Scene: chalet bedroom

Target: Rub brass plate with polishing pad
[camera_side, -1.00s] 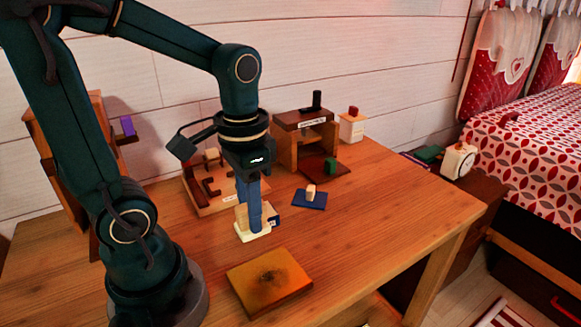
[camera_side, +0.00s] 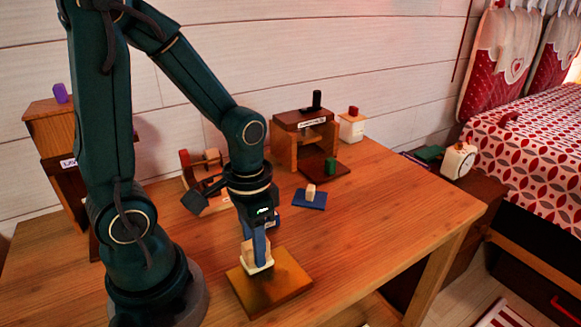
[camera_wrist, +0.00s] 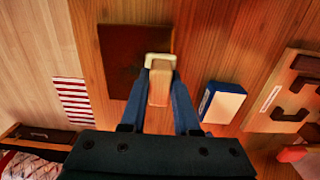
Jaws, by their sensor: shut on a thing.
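The brass plate (camera_side: 288,281) is a flat golden-brown square lying on the table, with a dark smudge that showed in the earlier side view. In the wrist view the plate (camera_wrist: 115,45) looks dark brown. My gripper (camera_side: 257,250) is shut on the wooden handle (camera_wrist: 160,92) of the cream polishing pad (camera_side: 258,268). The pad sits over the far part of the plate and hides some of it. It looks level and at the plate's surface; I cannot tell whether it touches. In the wrist view the pad (camera_wrist: 160,60) overlaps the plate's right edge.
A blue-and-white box (camera_wrist: 222,102) stands near the plate. Behind are a wooden rack (camera_side: 185,165) and a small shelf (camera_side: 285,140). The table's right front is clear.

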